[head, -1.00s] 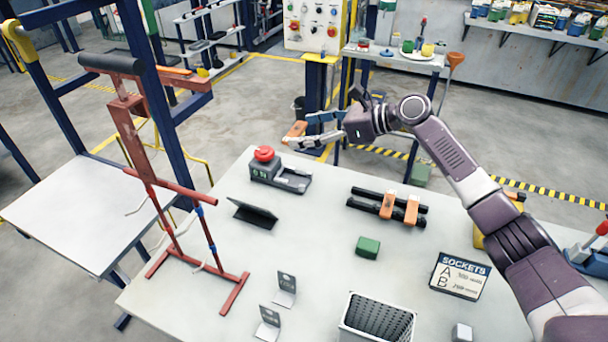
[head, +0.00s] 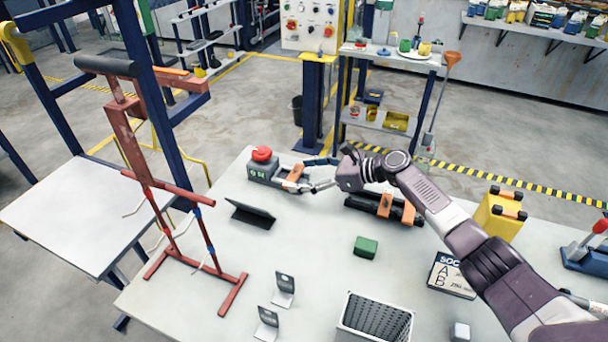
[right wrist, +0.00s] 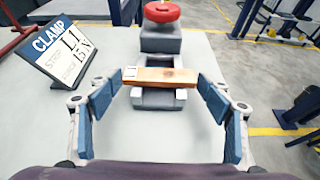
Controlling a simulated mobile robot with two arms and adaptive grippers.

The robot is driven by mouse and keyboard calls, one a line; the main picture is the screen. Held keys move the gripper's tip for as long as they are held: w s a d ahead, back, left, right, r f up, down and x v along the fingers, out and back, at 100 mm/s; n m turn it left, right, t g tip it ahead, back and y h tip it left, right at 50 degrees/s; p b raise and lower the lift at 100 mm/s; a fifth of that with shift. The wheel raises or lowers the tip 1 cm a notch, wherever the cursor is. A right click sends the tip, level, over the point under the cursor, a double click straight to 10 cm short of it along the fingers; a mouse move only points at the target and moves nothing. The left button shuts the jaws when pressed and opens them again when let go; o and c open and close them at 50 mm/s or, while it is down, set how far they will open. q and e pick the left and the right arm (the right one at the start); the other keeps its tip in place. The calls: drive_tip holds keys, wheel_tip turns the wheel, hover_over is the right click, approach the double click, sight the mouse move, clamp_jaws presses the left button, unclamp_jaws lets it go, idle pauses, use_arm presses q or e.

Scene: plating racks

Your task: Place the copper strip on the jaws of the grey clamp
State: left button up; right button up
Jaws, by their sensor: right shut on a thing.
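The copper strip (head: 295,172) is a flat orange-brown bar. My right gripper (head: 297,174) is shut on it, with the blue-padded fingers at its two ends. In the right wrist view the strip (right wrist: 165,76) lies crosswise between the fingertips, with a small pale mark at its left end. The grey clamp (head: 262,172) has a red knob on top and stands at the table's far edge. In the right wrist view the strip is over the jaw part of the clamp (right wrist: 158,98); I cannot tell whether it touches. My left gripper is not in view.
A dark sign (head: 251,213) reading CLAMP stands beside the clamp. A red stand (head: 225,295) is at the left. Black rails with orange pieces (head: 385,207), a green block (head: 366,247) and a mesh basket (head: 348,325) are to the right and front. The table (head: 310,245) is clear between them.

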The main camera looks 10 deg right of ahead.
drive_tip(key=shift+r, duration=0.1)
drive_tip(key=o, duration=1.4)
drive_tip(key=shift+f, duration=0.2)
drive_tip(key=shift+o, duration=0.2)
drive_tip(key=shift+r, duration=0.2)
drive_tip(key=b+v, duration=0.1)
drive_tip(key=v, duration=1)
drive_tip(key=shift+s+f, duration=0.1)
drive_tip(key=shift+s+d+r+b, duration=0.25)
drive_tip(key=shift+d+b, duration=0.05)
drive_tip(key=shift+d, duration=0.05)
